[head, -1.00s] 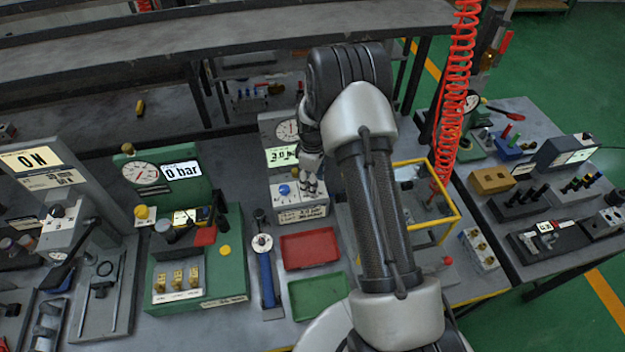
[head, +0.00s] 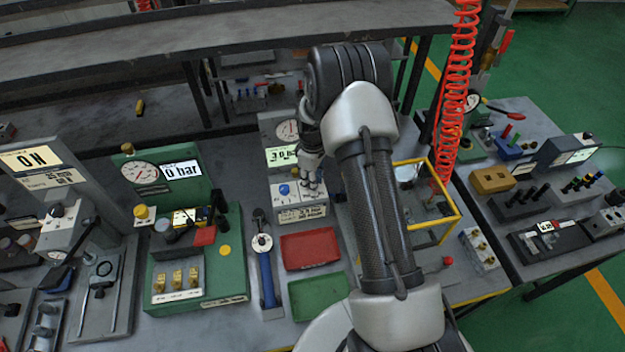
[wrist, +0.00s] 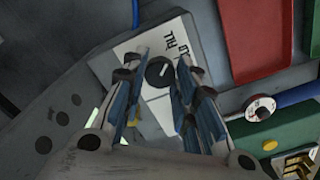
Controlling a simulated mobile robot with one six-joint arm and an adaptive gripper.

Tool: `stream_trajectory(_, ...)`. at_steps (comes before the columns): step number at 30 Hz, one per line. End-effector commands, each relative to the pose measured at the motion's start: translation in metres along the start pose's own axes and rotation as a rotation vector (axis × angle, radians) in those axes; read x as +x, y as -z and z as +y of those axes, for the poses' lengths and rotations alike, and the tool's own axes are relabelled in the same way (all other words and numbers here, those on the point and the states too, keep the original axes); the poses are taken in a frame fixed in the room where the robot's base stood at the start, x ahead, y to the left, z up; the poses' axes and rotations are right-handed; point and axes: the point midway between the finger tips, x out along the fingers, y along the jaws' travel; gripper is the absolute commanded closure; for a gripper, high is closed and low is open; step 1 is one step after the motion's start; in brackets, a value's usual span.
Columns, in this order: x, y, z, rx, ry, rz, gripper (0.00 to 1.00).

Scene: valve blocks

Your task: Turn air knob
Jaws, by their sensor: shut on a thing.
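The air unit is a pale box (head: 301,213) with a small gauge and a readout (head: 281,156) on the panel behind it. The readout seems to say 30 bar. A blue knob (head: 284,189) shows on the left of the box. My gripper (head: 312,188) points down over the right part of the box, hiding what is under it in the head view. In the wrist view a dark round knob (wrist: 159,71) with a white mark sits between the fingers of my gripper (wrist: 162,76). The fingers are shut on this knob.
A red tray (head: 309,250) and a green tray (head: 319,297) lie in front of the box. A green station (head: 200,265) is farther left. A yellow frame (head: 440,232) is right of my arm.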

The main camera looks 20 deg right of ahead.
Motion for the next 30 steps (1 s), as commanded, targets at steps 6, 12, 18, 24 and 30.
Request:
stream_trajectory(6,0.0003,0.0003,0.0004,0.159,-0.001,0.001,0.97)
stream_trajectory(12,0.0003,0.0004,0.0004,0.330,-0.001,0.001,0.97)
stream_trajectory(18,0.0003,0.0003,0.0003,0.485,-0.001,0.001,0.97)
stream_trajectory(24,0.0001,0.0003,0.0002,0.601,-0.001,0.001,0.97)
stream_trajectory(30,-0.0002,0.0002,0.0001,0.668,0.000,0.001,0.97)
